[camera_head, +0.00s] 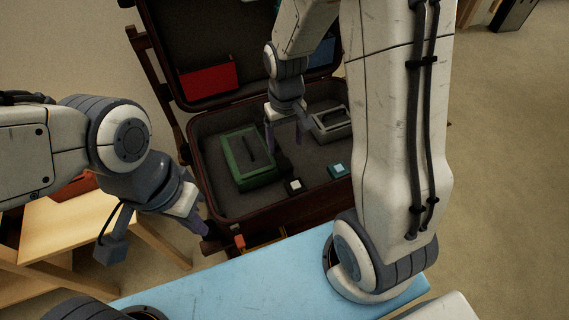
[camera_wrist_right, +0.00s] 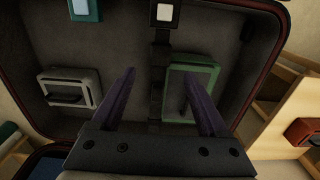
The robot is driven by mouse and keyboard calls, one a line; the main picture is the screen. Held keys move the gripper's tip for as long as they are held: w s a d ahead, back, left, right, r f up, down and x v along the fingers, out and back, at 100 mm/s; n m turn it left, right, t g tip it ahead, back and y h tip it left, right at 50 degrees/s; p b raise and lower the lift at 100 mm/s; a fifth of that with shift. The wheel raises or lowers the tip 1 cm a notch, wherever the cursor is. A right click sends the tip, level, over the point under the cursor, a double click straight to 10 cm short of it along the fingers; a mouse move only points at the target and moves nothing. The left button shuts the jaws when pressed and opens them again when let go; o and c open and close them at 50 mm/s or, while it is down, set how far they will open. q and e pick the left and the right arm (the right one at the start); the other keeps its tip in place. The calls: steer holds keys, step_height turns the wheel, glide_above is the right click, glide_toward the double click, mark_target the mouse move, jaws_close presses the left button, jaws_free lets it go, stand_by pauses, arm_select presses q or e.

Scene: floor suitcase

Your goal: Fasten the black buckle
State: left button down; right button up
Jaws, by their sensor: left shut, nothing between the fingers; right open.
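The black buckle (camera_head: 294,187) with a pale square on it lies on the near part of the open suitcase's floor. It also shows at the top of the right wrist view (camera_wrist_right: 165,14). A dark strap (camera_wrist_right: 158,62) runs from below it toward the middle of the suitcase; whether the two are joined is unclear. My right gripper (camera_head: 285,146) points down into the suitcase, open, with its fingers on either side of the strap in the right wrist view (camera_wrist_right: 158,74). My left gripper (camera_head: 202,228) is shut and empty, outside the suitcase's near left corner.
The suitcase (camera_head: 240,216) holds a green box (camera_head: 226,160) at left, a grey box (camera_head: 331,124) at right and a teal buckle (camera_head: 339,171). Its raised lid holds a red pouch (camera_head: 208,80). A blue surface (camera_head: 225,290) and wooden furniture (camera_head: 60,232) stand nearer.

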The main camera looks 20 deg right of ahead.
mark_target(285, 164)
step_height(285, 164, down, 9)
steer(key=shift+r+b, duration=0.15)
steer(key=shift+b, duration=0.95)
jaws_close()
stand_by(0.6)
